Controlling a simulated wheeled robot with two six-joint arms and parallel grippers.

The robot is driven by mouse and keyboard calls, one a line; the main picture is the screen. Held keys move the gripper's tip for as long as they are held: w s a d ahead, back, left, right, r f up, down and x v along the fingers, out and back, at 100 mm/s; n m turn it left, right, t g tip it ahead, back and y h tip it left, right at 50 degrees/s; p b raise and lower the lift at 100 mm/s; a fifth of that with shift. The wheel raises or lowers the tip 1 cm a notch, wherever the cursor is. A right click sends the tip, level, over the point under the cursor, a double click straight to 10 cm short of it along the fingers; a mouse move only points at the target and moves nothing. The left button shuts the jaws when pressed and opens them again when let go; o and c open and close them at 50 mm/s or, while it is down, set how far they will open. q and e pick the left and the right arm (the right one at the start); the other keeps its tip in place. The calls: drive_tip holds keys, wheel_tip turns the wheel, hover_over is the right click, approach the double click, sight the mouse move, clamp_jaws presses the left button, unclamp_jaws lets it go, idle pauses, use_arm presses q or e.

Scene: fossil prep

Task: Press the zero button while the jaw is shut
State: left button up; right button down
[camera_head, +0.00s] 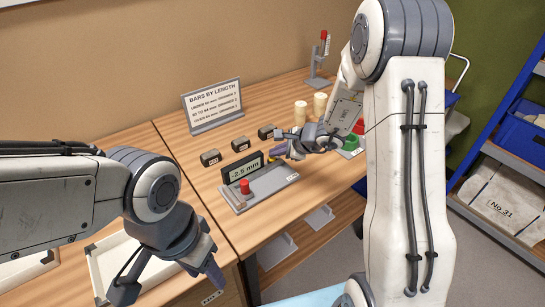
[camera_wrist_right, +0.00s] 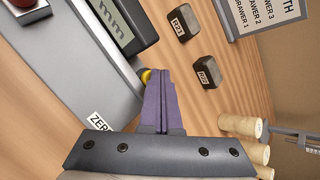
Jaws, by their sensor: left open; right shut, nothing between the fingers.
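The grey measuring device (camera_head: 268,190) sits near the bench's front edge. Its display (camera_head: 243,168) reads -2.5 mm. A red knob (camera_head: 245,186) stands at its left end; whether the jaw is fully shut cannot be told. The yellow button (camera_wrist_right: 146,76) shows at the tips of my right gripper (camera_wrist_right: 154,74), beside a partly hidden "ZER…" label (camera_wrist_right: 97,122). My right gripper is shut and empty, its purple fingertips over or against the button; contact cannot be told. My left gripper (camera_head: 170,284) is open and empty at the lower left, away from the device.
Several dark labelled bars (camera_head: 240,144) lie behind the device, before a sign (camera_head: 212,104) on bars by length. Cream cylinders (camera_head: 301,112) and a red-topped stand (camera_head: 320,58) are further back. A pale tray (camera_head: 97,276) lies at lower left. Blue shelving stands at right.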

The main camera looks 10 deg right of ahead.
drive_tip(key=shift+r, duration=0.1)
drive_tip(key=shift+r+p, duration=0.5)
drive_tip(key=shift+r, duration=0.25)
wheel_tip(320, 180, up, 5)
drive_tip(key=p, duration=0.3)
idle(0.3)
